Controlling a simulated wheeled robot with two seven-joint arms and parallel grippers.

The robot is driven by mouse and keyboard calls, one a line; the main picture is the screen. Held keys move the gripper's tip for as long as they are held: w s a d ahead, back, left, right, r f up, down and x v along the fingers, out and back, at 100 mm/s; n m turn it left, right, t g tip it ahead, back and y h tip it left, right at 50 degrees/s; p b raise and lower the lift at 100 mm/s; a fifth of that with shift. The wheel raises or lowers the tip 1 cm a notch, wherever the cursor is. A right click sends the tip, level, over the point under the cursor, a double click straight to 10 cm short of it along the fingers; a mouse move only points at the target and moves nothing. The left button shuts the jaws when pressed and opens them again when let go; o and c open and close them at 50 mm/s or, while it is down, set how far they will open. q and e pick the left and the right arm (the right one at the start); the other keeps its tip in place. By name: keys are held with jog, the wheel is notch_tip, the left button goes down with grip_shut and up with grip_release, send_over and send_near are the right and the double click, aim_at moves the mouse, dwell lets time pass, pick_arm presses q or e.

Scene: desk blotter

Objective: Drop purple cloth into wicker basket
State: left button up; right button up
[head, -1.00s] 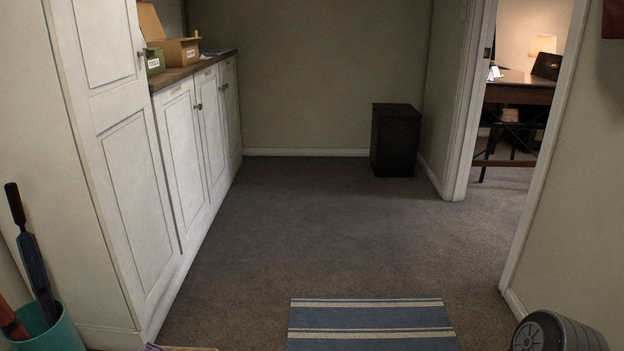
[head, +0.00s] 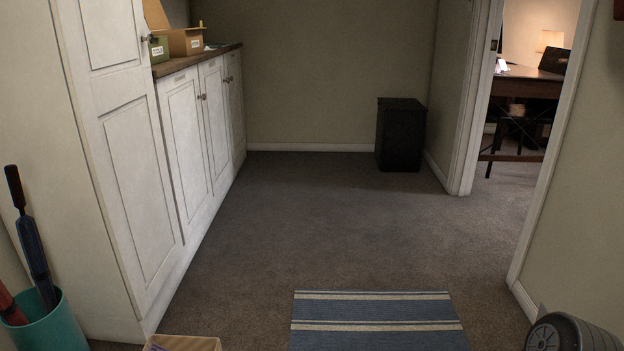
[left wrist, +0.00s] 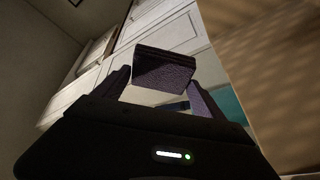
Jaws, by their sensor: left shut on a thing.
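In the left wrist view a dark purple, textured folded cloth (left wrist: 165,69) is between the fingers of my left gripper (left wrist: 163,95). The gripper is shut on it. The left gripper itself is not in the head view. At the bottom edge of the head view a tan rim (head: 190,343) shows, perhaps the wicker basket, with a small purple patch at its left end; most of it is cut off. I cannot tell how far the cloth is from the basket. My right gripper is not in view.
A teal bin (head: 58,327) with umbrellas stands at the left by white cabinets (head: 140,180). A striped blue mat (head: 375,325) lies on the carpet. A black bin (head: 400,135) stands at the back. A dark grey ribbed object (head: 570,335) is at the lower right. The middle floor is clear.

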pick_arm(q)
jog(key=o, duration=1.1)
jog(key=p+v, duration=0.2)
jog(key=v, duration=0.5)
jog(key=shift+s+d+p, duration=0.15)
jog(key=shift+s+p, duration=0.15)
jog(key=shift+s, duration=0.05)
